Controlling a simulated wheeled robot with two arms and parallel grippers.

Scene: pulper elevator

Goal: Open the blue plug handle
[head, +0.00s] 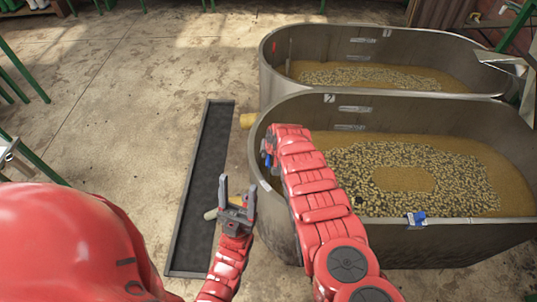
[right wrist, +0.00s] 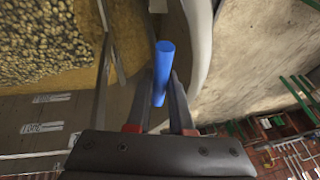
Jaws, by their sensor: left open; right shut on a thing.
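The blue plug handle (right wrist: 164,62) is an upright blue rod between the fingers of my right gripper (right wrist: 161,84) in the right wrist view. That gripper is shut on it, beside the tank's curved rim. In the head view my right arm reaches over the left end of the near tank (head: 292,225). A bit of blue (head: 267,158) shows there at the rim, mostly hidden by my arm.
The near tank holds brown liquid and floating beans (head: 450,165); a far tank (head: 275,60) stands behind it. A dark floor channel (head: 203,150) runs along the left. A yellow pipe end (head: 249,120) juts out by the tanks. Another blue piece (head: 416,217) sits on the front rim.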

